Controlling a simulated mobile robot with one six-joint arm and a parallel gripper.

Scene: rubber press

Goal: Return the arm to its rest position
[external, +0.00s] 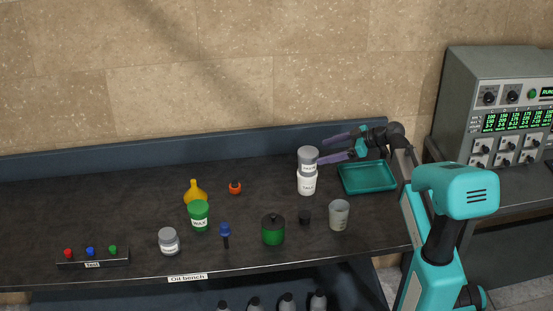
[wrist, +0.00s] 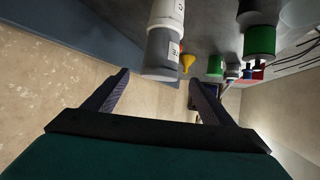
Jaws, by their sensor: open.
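My gripper (external: 340,146) is open and empty at the back right of the bench, with its fingers pointing left. One finger is behind and above the grey-lidded jar, the other beside it. The grey jar (external: 307,155) sits on top of a white jar (external: 307,184); both stand upright. In the wrist view my gripper (wrist: 158,80) shows two spread fingers with nothing between them. The grey jar (wrist: 162,52) is just beyond the fingertips there, and I cannot tell whether a finger touches it.
A teal tray (external: 368,190) lies under my arm. A clear cup (external: 339,214), a green pot (external: 273,234), a green-lidded jar (external: 199,215) and a yellow funnel (external: 193,192) stand on the bench (external: 130,215). A grey control panel (external: 500,100) is at right. The space above the bench is clear.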

